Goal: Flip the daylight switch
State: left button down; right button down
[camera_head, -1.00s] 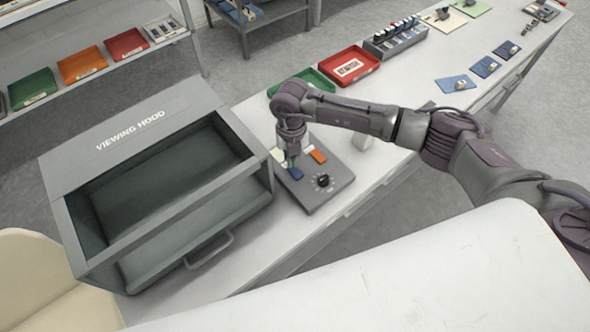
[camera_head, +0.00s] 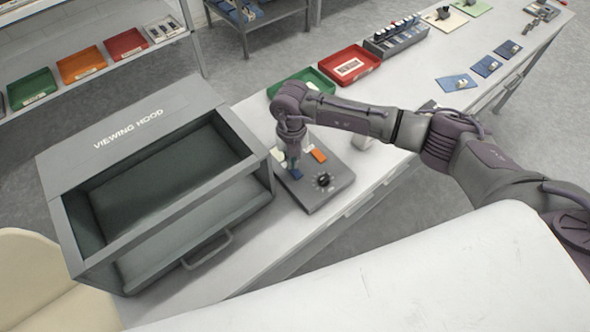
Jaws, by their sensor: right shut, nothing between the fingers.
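A grey control box (camera_head: 325,195) lies on the white bench to the right of the viewing hood. It carries a black round knob (camera_head: 323,180), an orange switch (camera_head: 318,156), a blue switch (camera_head: 296,174) and a pale switch (camera_head: 279,154), partly hidden. I cannot read which one is the daylight switch. My right gripper (camera_head: 293,166) points down over the box, shut and empty, its tips at the blue switch; I cannot tell whether they touch it. My left gripper is not in view.
The grey viewing hood (camera_head: 75,157) stands left of the box with its handle (camera_head: 207,250) in front. Red tray (camera_head: 372,72) and green tray (camera_head: 327,88) lie behind my right arm. A white surface (camera_head: 420,275) fills the near right.

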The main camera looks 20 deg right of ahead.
jog(key=shift+f+b, duration=0.55)
jog(key=shift+f, duration=0.15)
jog(key=shift+s+r, duration=0.1)
jog(key=shift+r, duration=0.05)
jog(key=shift+r+p, duration=0.55)
jog(key=shift+p, duration=0.1)
jog(key=shift+r+p, duration=1.85)
jog(key=shift+r, duration=1.05)
jog(key=shift+f, duration=0.1)
